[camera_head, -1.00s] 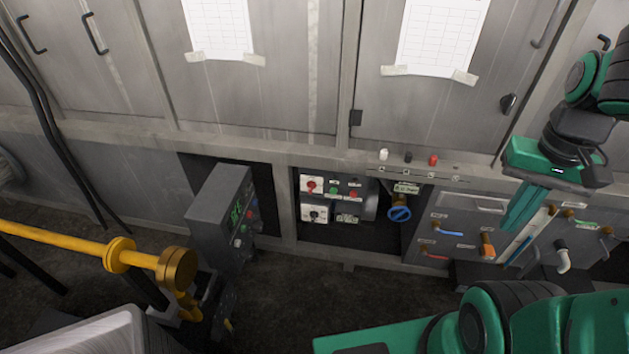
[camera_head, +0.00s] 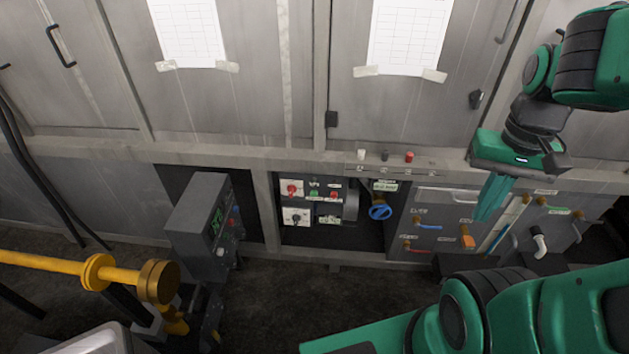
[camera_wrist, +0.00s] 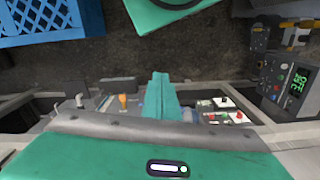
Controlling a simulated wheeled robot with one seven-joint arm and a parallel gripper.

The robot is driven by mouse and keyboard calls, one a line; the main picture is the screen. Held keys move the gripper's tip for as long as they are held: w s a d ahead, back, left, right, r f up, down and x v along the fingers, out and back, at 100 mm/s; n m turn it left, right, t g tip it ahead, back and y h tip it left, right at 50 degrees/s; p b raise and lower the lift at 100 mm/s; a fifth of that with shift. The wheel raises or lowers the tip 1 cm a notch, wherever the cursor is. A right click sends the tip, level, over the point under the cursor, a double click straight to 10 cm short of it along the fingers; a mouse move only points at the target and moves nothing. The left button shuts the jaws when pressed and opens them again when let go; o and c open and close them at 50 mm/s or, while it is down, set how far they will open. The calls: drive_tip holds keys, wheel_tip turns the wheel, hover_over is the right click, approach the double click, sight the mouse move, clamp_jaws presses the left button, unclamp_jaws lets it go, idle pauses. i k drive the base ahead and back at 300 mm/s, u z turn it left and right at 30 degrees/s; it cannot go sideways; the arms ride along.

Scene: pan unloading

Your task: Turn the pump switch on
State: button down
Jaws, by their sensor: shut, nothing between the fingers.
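A recessed control panel (camera_head: 313,217) at the middle of the head view has a red rotary switch (camera_head: 292,188) on a white plate. A black rotary switch (camera_head: 296,217) on another white plate is below it. The labels are too small to tell which is the pump switch. My gripper (camera_head: 487,216) is shut and empty, to the right of the panel and apart from it, in front of the valve cabinet. In the wrist view my gripper's shut green fingers (camera_wrist: 160,82) are at the centre, and the panel's red switch (camera_wrist: 239,117) shows to their right.
A blue valve wheel (camera_head: 380,212) is right of the panel. The valve cabinet (camera_head: 435,237) has coloured handles. A grey console (camera_head: 200,220) and a yellow pipe (camera_head: 70,265) stand at the left. A blue crate (camera_wrist: 45,20) shows in the wrist view. Bare floor lies before the panel.

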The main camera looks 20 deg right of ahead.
sight(292, 189)
drive_tip(key=z, duration=0.05)
drive_tip(key=k, duration=0.5)
drive_tip(key=z, duration=0.8)
drive_tip(key=i, duration=0.75)
drive_tip(key=u, duration=0.9)
drive_tip(key=i, duration=0.4)
drive_tip(key=z, duration=0.05)
